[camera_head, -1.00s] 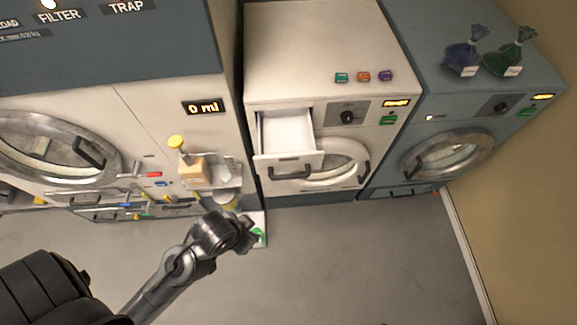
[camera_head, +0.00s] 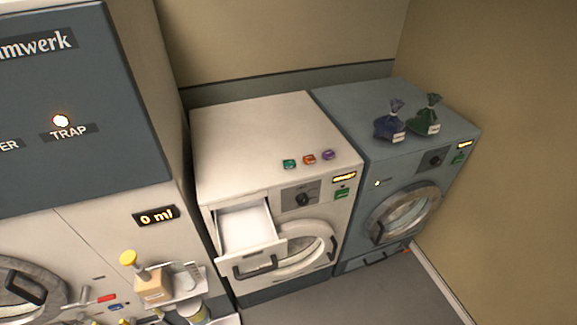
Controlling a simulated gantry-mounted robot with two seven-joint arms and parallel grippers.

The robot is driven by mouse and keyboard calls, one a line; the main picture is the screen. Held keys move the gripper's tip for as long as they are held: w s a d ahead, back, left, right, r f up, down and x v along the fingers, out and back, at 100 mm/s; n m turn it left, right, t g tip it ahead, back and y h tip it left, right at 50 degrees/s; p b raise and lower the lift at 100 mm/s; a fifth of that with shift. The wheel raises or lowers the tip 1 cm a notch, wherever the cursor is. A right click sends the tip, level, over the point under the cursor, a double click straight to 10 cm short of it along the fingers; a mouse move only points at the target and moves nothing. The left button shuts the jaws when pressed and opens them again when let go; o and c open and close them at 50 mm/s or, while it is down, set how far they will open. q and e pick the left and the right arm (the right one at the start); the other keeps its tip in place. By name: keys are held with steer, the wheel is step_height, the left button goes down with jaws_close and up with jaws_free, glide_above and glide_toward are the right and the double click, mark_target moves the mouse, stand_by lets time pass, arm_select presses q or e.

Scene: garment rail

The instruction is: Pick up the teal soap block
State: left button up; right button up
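The teal soap block (camera_head: 289,164) lies on the top of the white washer (camera_head: 240,135), close to its front edge. It is the leftmost of three small blocks in a row. An orange block (camera_head: 309,159) sits just right of it, and a purple block (camera_head: 328,155) sits right of that. Neither of my grippers shows in the head view now, so nothing is seen touching the blocks.
The white washer's detergent drawer (camera_head: 246,229) is pulled out below the blocks. A blue-grey machine (camera_head: 370,110) on the right carries a blue bag (camera_head: 390,122) and a green bag (camera_head: 427,117). A tall machine (camera_head: 80,120) stands left. A yellow-topped dispenser (camera_head: 150,279) juts from it.

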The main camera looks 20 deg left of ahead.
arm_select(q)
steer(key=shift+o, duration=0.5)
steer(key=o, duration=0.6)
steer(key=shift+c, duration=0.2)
